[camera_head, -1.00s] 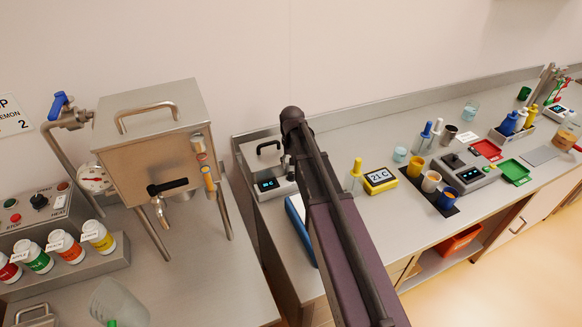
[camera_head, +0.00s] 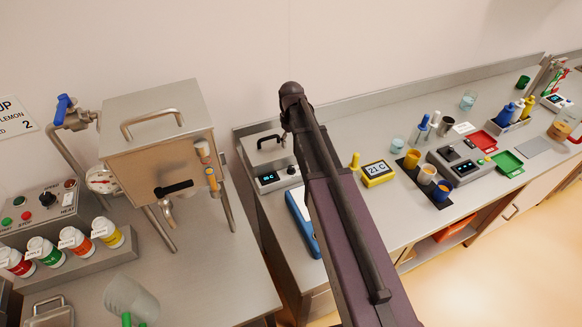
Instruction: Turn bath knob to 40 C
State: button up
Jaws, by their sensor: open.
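The bath (camera_head: 262,158) is a steel box with a black lid handle, behind and left of my arm. Its front panel has a small dark display (camera_head: 268,180) with cyan digits too small to read surely. A small dark knob (camera_head: 292,170) sits just right of the display, close to my arm's edge in the picture. I cannot read the knob's setting. My dark arm crosses the middle of the view from the bottom. My gripper does not show.
A yellow-framed display (camera_head: 378,173) reads 21 C. A blue-edged board (camera_head: 302,222) lies before the bath. A steel hopper (camera_head: 160,140) stands left, with several labelled bottles below. Cups and a scale (camera_head: 466,162) stand right. A gap separates the left table from the right counter.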

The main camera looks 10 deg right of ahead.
aim_at(291, 167)
jog(key=shift+f, duration=0.15)
notch_tip(291, 167, down, 14)
jog(key=b, duration=1.3)
jog(key=shift+r+b, duration=0.25)
jog(key=shift+b, duration=0.15)
jog(key=shift+a, duration=0.1)
grip_shut()
